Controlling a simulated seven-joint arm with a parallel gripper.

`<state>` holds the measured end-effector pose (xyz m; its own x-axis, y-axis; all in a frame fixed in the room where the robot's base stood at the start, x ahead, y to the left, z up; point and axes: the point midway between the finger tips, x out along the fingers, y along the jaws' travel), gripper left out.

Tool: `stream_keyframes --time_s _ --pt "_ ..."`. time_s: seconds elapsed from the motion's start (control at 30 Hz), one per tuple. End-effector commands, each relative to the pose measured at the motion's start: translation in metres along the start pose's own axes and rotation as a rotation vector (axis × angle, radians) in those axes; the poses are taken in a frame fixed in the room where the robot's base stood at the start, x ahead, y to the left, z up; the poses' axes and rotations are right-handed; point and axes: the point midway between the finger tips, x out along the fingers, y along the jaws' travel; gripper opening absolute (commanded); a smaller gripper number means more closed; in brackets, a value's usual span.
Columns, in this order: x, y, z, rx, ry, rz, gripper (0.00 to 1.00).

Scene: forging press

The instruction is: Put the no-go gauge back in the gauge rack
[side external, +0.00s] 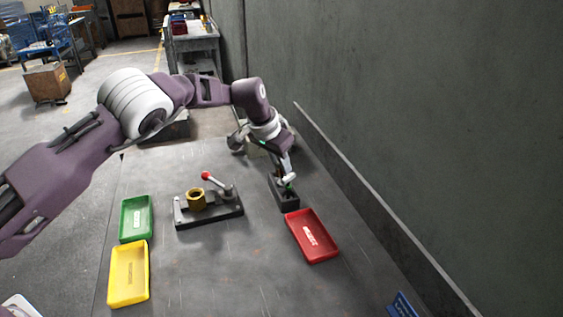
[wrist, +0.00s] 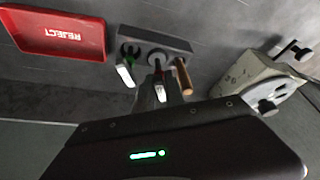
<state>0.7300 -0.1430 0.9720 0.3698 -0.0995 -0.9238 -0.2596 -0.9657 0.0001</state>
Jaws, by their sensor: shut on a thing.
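The gauge rack (side external: 286,196) is a dark block on the bench, just behind the red tray; its top edge shows in the wrist view (wrist: 178,43). My gripper (side external: 284,174) points down over the rack, and in the wrist view (wrist: 158,76) it is at the rack's middle place. It is shut on a slim gauge with a red part and a pale tag (wrist: 161,92), which looks like the no-go gauge. A green gauge with a pale tag (wrist: 125,74) and a brown-handled tool (wrist: 183,76) stand at the rack on either side. My fingers hide how deep the held gauge sits.
The red REJECT tray (side external: 313,236) lies close in front of the rack. A clamp fixture (side external: 208,212) with a brass ring (side external: 196,198) stands to the left. Green (side external: 136,219) and yellow (side external: 128,273) trays lie further left. A beige block (wrist: 257,78) stands near my wrist. A wall runs along the right.

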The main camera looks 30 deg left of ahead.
Motion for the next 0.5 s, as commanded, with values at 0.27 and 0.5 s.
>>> stream_keyframes --time_s 0.27,0.5 --pt "0.0045 0.0001 0.0017 0.0 0.0 0.001 0.0" --pt "0.0086 0.0001 0.0033 -0.001 0.001 0.0 0.0"
